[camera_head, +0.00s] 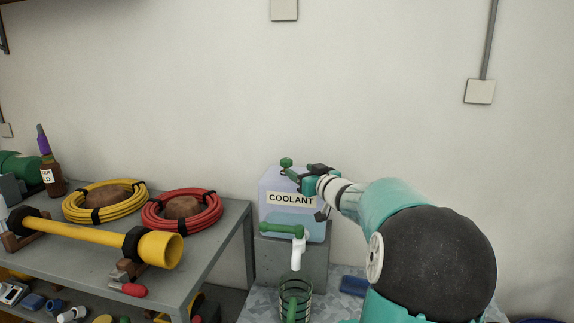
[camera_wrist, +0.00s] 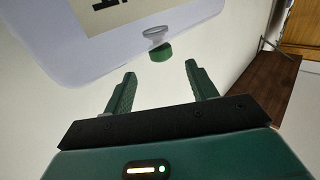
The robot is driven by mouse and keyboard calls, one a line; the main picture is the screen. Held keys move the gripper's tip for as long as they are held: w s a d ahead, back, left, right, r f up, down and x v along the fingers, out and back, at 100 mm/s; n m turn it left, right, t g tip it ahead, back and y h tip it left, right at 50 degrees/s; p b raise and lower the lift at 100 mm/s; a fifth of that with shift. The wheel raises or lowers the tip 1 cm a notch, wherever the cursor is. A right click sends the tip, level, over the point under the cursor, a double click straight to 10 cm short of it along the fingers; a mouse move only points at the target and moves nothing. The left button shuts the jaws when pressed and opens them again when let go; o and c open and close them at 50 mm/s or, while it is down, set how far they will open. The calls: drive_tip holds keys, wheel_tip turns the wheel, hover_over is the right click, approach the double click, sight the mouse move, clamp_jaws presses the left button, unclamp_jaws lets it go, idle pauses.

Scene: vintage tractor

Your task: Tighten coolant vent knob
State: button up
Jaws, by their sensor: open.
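The coolant container (camera_head: 291,212) is a translucent box with a COOLANT label, standing on a grey block. A small green knob (camera_head: 286,162) shows at its top, and I take it for the vent knob. In the wrist view the green knob (camera_wrist: 161,53) sits on a pale round collar by the container's edge (camera_wrist: 110,60). My gripper (camera_wrist: 160,68) is open, with its two green fingers apart. The knob lies just beyond the fingertips, roughly centred between them, and nothing is held. In the head view my gripper (camera_head: 298,172) is at the container's top, partly overlapping it.
A white tap (camera_head: 298,252) with a green handle (camera_head: 283,230) juts from the container's front above a clear ribbed vessel (camera_head: 295,296). At left, a grey table (camera_head: 215,235) holds yellow and red coils, a bottle and a yellow tube.

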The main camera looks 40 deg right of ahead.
sight(290, 164)
drive_tip(key=w, duration=0.2)
drive_tip(key=w+d, duration=0.1)
drive_tip(key=w, duration=0.4)
drive_tip(key=shift+w+d, duration=0.15)
drive_tip(key=shift+w, duration=0.1)
drive_tip(key=c, duration=1)
